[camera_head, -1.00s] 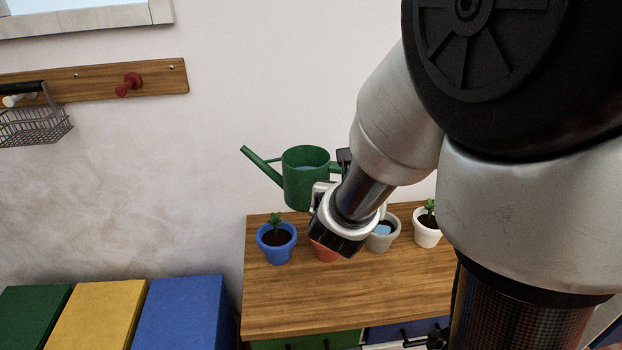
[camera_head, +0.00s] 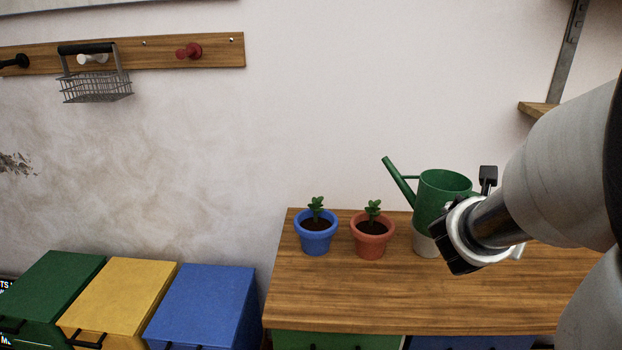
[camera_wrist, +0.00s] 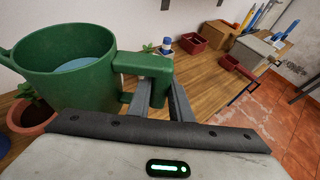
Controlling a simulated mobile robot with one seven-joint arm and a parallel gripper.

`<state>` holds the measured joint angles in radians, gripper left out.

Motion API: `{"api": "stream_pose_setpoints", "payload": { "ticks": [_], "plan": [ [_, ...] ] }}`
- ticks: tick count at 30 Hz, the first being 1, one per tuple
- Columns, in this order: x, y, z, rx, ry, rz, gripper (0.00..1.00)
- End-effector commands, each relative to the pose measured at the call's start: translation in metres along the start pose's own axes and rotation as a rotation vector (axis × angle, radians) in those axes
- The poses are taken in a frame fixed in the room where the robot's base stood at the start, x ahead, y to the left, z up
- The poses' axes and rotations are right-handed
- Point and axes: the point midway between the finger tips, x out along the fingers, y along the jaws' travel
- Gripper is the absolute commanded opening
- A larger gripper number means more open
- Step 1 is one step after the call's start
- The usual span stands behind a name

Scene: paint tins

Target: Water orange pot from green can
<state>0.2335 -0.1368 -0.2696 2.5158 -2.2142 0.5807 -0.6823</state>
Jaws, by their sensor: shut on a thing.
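The green watering can (camera_head: 441,195) is held upright, its spout pointing left. In the head view it appears just right of the orange pot (camera_head: 370,239), overlapping a pale pot (camera_head: 425,241) behind or below it. The orange pot stands on the wooden top with a small green plant in dark soil. My gripper (camera_wrist: 163,98) is shut on the can's handle; its fingers are mostly hidden in the head view.
A blue pot (camera_head: 316,237) with a plant stands left of the orange pot. The wooden top (camera_head: 370,300) is clear in front. Red bins (camera_wrist: 217,34) and tools stand farther along it. Green, yellow and blue boxes (camera_head: 200,300) stand at left.

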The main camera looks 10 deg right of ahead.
Motion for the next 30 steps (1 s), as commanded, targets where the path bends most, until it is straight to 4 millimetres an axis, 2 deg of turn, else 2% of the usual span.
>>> {"api": "stream_pose_setpoints", "payload": {
  "ticks": [1,10,30],
  "plan": [
    [-0.006,0.003,0.014,0.017,-0.027,0.013,0.00],
    [-0.005,0.004,0.012,0.015,-0.028,0.017,0.00],
    [0.019,0.001,-0.046,-0.064,-0.027,-0.019,0.00]
  ]
}}
